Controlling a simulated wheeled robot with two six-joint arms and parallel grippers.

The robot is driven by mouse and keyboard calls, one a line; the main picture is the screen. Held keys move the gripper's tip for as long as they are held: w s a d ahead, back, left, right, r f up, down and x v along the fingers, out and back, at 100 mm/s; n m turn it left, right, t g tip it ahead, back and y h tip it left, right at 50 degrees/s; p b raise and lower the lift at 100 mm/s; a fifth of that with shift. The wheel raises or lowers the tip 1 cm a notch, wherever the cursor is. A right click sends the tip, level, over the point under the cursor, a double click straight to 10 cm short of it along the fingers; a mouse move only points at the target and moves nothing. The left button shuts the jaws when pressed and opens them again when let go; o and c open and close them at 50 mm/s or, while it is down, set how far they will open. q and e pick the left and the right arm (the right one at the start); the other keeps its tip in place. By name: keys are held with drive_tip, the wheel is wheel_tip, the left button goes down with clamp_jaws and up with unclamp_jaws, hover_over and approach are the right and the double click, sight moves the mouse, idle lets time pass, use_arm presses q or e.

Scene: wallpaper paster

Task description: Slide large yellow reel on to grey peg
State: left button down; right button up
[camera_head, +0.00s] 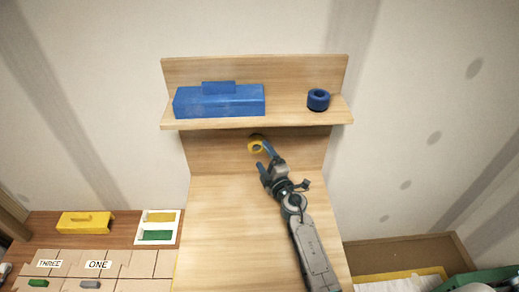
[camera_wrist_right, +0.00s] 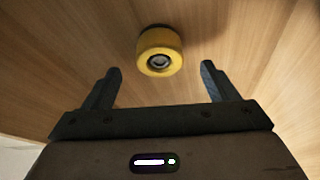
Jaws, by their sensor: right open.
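A yellow reel (camera_head: 253,149) is at the wooden panel just below the shelf. In the right wrist view the reel (camera_wrist_right: 158,40) shows its round face with a dark hole and a greyish centre. I cannot tell whether that centre is the grey peg or part of the reel. My right gripper (camera_head: 264,157) is open in front of the reel. In the right wrist view its two fingertips (camera_wrist_right: 160,69) stand apart to either side, with the reel ahead between them and a gap on each side. My left gripper is not in view.
The wooden shelf (camera_head: 290,115) above holds a blue box (camera_head: 220,104) and a small blue reel (camera_head: 318,99). A yellow box (camera_head: 84,222) and a white tray (camera_head: 157,228) stand at lower left. A brown bin (camera_head: 405,255) is at lower right. The panel's middle is bare.

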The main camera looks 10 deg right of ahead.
drive_tip(key=v, duration=0.5)
drive_tip(key=shift+s, duration=0.4)
